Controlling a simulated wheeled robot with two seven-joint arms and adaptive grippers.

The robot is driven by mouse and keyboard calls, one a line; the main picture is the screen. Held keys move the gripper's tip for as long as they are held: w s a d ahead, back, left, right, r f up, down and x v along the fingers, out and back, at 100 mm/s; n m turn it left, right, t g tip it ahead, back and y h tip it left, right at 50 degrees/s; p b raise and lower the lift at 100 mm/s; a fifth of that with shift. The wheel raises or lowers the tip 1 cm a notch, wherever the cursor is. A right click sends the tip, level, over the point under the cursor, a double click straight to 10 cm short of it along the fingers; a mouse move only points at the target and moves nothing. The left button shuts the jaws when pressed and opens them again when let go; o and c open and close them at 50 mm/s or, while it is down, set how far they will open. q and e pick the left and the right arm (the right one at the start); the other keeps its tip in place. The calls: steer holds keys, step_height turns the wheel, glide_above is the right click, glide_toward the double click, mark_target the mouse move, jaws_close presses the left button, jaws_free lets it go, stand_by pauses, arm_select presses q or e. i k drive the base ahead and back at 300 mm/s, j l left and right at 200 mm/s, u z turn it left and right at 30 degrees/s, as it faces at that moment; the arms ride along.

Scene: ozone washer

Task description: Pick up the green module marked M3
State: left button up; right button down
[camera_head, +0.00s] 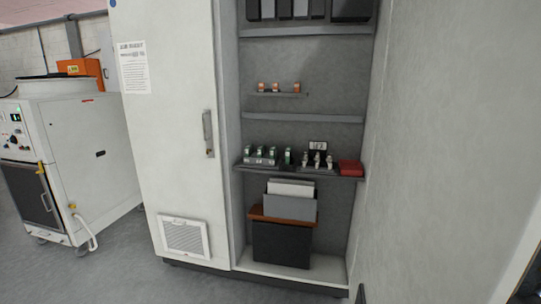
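Several small green modules stand upright in a row on the middle shelf of the cabinet. One green module (260,153) is in the left group, and another green module (288,157) stands a little apart to its right. Their markings are too small to read, so I cannot tell which is M3. Neither of my grippers is in view.
The cabinet (170,120) has an open right section. The modules' shelf (338,177) also holds dark-and-white pieces (317,159) and a red box (350,167). Copper-coloured pieces (275,88) sit higher. A white machine (75,150) stands left.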

mark_target(273, 151)
steer(key=i+j+z, duration=0.2)
steer(key=j, duration=0.3)
steer(key=i+j+z, duration=0.4)
steer(key=i+j, duration=0.4)
steer(key=j, duration=0.1)
